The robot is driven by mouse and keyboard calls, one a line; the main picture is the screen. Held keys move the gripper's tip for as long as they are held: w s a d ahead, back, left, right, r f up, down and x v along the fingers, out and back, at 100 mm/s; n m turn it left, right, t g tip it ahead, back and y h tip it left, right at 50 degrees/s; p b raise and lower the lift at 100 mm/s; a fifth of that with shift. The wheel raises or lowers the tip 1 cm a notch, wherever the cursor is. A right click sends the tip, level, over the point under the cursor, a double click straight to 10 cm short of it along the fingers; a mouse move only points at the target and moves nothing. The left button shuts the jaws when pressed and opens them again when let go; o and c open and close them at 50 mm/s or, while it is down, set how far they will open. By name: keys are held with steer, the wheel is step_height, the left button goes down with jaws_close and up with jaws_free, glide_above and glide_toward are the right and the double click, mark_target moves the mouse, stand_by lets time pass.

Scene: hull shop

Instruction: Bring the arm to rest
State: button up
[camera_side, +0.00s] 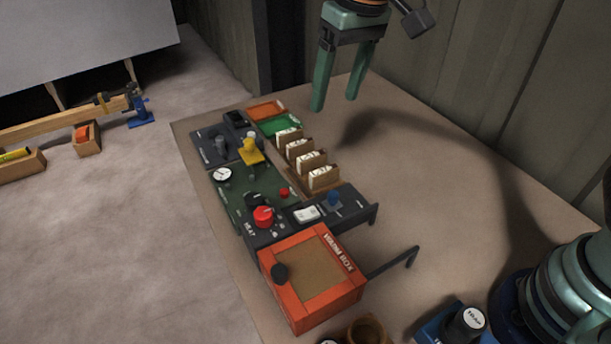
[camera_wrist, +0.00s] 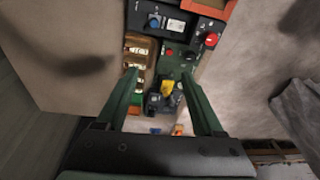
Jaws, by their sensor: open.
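My gripper (camera_side: 337,104) is open and empty. It hangs in the air above the far end of the table (camera_side: 430,170), with its green fingers pointing down. In the side view it is apart from everything on the table. In the wrist view its two fingers (camera_wrist: 160,85) stand wide apart, with the control panels seen between and beyond them and nothing held.
Below it stand a control panel (camera_side: 250,190) with a red knob (camera_side: 263,216) and yellow lever (camera_side: 250,150), a rack of cards (camera_side: 310,165), and an orange box (camera_side: 310,275). The table's right side is clear.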

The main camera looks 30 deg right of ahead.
steer(key=s+d+t, duration=0.2)
steer(key=s+d, duration=0.2)
steer(key=d, duration=0.5)
steer(key=s+d+f+m+t, duration=0.1)
steer(key=s+d, duration=0.4)
steer(key=d, duration=0.4)
steer(key=shift+s+f+t+h, duration=0.2)
steer(key=shift+t+h, duration=0.2)
